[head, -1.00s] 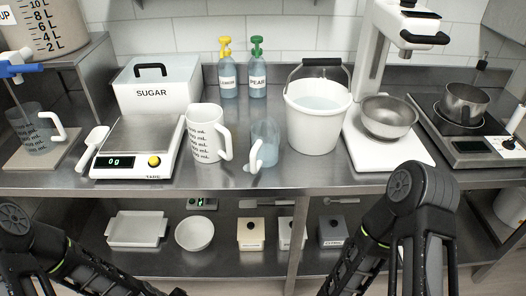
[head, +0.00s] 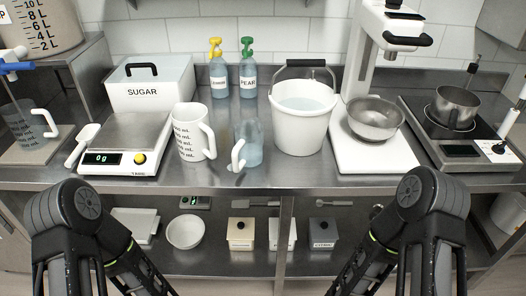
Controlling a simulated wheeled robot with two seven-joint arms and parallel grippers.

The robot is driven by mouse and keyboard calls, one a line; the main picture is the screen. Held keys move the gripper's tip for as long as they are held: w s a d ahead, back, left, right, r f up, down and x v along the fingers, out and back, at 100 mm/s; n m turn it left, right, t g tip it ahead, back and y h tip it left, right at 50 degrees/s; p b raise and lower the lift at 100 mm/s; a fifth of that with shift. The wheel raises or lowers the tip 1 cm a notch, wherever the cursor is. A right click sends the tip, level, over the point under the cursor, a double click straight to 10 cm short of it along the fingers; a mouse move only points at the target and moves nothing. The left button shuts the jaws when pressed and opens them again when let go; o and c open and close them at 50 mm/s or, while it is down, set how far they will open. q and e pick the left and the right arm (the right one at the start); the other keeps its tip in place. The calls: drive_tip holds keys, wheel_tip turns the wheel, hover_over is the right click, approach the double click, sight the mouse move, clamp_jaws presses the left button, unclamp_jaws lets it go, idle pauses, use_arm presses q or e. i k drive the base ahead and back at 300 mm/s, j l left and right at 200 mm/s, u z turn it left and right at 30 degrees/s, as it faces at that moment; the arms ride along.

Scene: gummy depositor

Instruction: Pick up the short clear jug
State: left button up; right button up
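The short clear jug (head: 250,143) stands upright on the steel counter, between the white measuring jug and the white bucket. It is bluish and see-through, with a white handle (head: 237,156) at its front left. A taller clear jug with printed marks (head: 27,128) stands at the far left under a dispenser tap. Both my arms come in low at the bottom of the head view, in front of the counter. Neither gripper's fingertips show, and nothing is seen touching the short jug.
A white measuring jug (head: 190,130) and scale (head: 126,140) stand left of the short jug. The white bucket (head: 301,125) stands close at its right. Bottles (head: 248,75) are behind. The counter's front edge (head: 255,181) is clear before the jug.

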sight(248, 152)
drive_tip(key=k+l, duration=0.1)
drive_tip(key=l, duration=0.75)
drive_tip(key=k+l+z, duration=0.1)
drive_tip(key=l, duration=1.6)
drive_tip(key=k+z, duration=0.05)
drive_tip(key=k, duration=0.05)
